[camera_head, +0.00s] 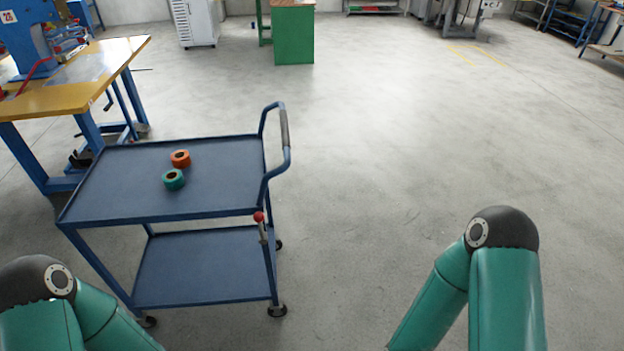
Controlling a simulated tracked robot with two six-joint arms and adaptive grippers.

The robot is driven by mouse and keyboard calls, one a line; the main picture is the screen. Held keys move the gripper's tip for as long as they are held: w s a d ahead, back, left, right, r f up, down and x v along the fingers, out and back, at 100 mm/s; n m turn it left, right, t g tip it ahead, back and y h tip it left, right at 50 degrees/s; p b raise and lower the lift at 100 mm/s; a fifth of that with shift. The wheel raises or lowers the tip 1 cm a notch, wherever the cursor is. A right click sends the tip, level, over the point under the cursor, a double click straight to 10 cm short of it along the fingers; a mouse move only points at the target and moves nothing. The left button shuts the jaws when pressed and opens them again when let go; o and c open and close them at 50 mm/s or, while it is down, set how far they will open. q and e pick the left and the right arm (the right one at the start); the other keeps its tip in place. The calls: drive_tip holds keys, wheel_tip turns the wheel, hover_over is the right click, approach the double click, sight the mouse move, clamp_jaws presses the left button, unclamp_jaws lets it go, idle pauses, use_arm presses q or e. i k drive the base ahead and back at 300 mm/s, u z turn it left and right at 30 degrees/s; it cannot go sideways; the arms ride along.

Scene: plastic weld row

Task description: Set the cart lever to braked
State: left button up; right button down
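A blue two-shelf cart (228,170) stands left of the middle, on small black casters. Its lever (260,226), a short rod with a red ball knob, is at the cart's front right corner post, just below the top shelf. The knob is at the top end of the rod. Whether this is the braked position I cannot tell. Teal links of both my arms show at the bottom left and bottom right, apart from the cart. Neither gripper is in the picture.
An orange roll (180,158) and a green roll (174,179) lie on the cart's top shelf. The cart's handle (285,130) rises at its right end. A workbench (120,55) with blue legs stands behind left. A green cabinet (294,35) is far back. The floor right of the cart is clear.

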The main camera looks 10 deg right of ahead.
sight(259, 217)
drive_tip(key=z, duration=0.1)
drive_tip(key=i, duration=1)
drive_tip(key=u, duration=0.05)
